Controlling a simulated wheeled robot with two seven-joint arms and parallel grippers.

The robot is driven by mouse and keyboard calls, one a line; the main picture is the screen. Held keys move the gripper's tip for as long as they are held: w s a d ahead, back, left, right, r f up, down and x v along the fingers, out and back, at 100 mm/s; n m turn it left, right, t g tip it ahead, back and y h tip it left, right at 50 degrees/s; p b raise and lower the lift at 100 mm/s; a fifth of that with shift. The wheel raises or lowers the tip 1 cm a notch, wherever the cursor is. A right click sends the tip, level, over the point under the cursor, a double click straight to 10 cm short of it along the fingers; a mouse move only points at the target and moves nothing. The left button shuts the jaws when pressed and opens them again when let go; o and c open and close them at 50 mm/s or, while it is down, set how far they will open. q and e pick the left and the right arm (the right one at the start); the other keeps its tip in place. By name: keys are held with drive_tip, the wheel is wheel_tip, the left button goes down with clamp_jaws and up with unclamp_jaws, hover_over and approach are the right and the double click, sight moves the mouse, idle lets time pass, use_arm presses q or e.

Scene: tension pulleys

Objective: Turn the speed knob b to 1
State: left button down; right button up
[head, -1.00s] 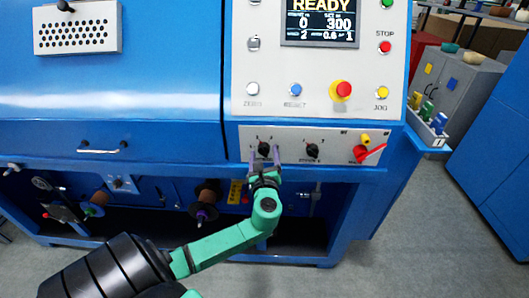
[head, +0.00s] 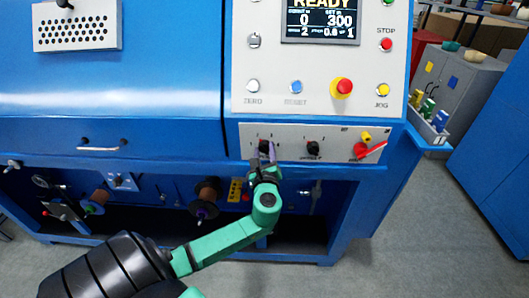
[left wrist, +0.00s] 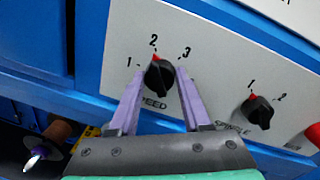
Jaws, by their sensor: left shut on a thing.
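The black speed knob (head: 264,145) is on the lower grey panel of the blue machine, left of a second black knob. In the left wrist view the speed knob (left wrist: 159,79) has the numbers 1, 2 and 3 around it, and its red mark points at about 2. My left gripper (head: 264,152) reaches it from below. Its purple fingers (left wrist: 158,85) lie on either side of the knob, shut on it. Part of the SPEED label is hidden by a finger. My right gripper is not in view.
The second knob (left wrist: 257,111), with its red mark near 1, sits to the right. A red switch handle (head: 370,149) is further right on the panel. Above are a red stop button (head: 343,87) on a yellow base and a display (head: 320,21) reading READY.

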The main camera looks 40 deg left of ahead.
use_arm(q)
drive_tip(key=n+b, duration=0.1)
drive_tip(key=n, duration=0.2)
drive_tip(key=n+b, duration=0.2)
drive_tip(key=n, duration=0.1)
drive_tip(key=shift+f+n, duration=0.2)
drive_tip(key=shift+n, duration=0.1)
drive_tip(key=shift+a+r+n+h+b, duration=0.1)
drive_tip(key=shift+n+h+b, duration=0.55)
drive_tip(key=shift+n, duration=1.15)
drive_tip(key=shift+c, duration=1.8)
unclamp_jaws()
drive_tip(key=shift+r, duration=0.1)
drive_tip(key=f+b+v, duration=0.1)
drive_tip(key=b+v, duration=0.2)
drive_tip(key=v, duration=1.1)
drive_tip(key=shift+s+d+r, duration=0.15)
drive_tip(key=shift+d+r, duration=0.2)
drive_tip(key=shift+r, duration=0.1)
